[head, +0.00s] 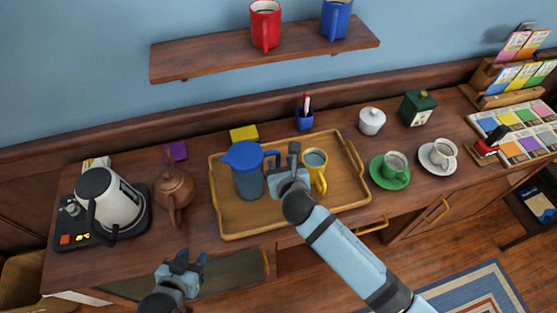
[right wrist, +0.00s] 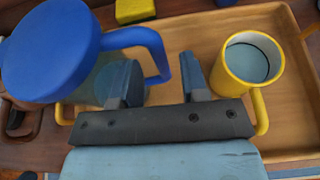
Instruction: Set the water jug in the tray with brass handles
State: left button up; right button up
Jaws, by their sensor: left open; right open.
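The water jug (head: 247,168), with a blue lid and handle and a clear blue-grey body, stands upright in the left part of the wooden tray (head: 246,228) with brass handles. It also shows at the left of the right wrist view (right wrist: 48,50). A yellow mug (head: 316,168) stands in the tray to its right. My right gripper (head: 284,160) is open over the tray, between jug and mug. In the right wrist view the jug's handle (right wrist: 158,55) is just beyond the fingertips; no grip on it shows. My left gripper (head: 182,264) is open and empty before the counter.
A kettle (head: 119,200) on its base and a brown teapot (head: 174,190) stand left of the tray. A green cup (head: 393,165), a white cup (head: 441,153) and a sugar pot (head: 371,121) stand right. A shelf (head: 270,48) with two mugs hangs above.

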jog(key=v, duration=0.9)
jog(key=shift+s, duration=0.1)
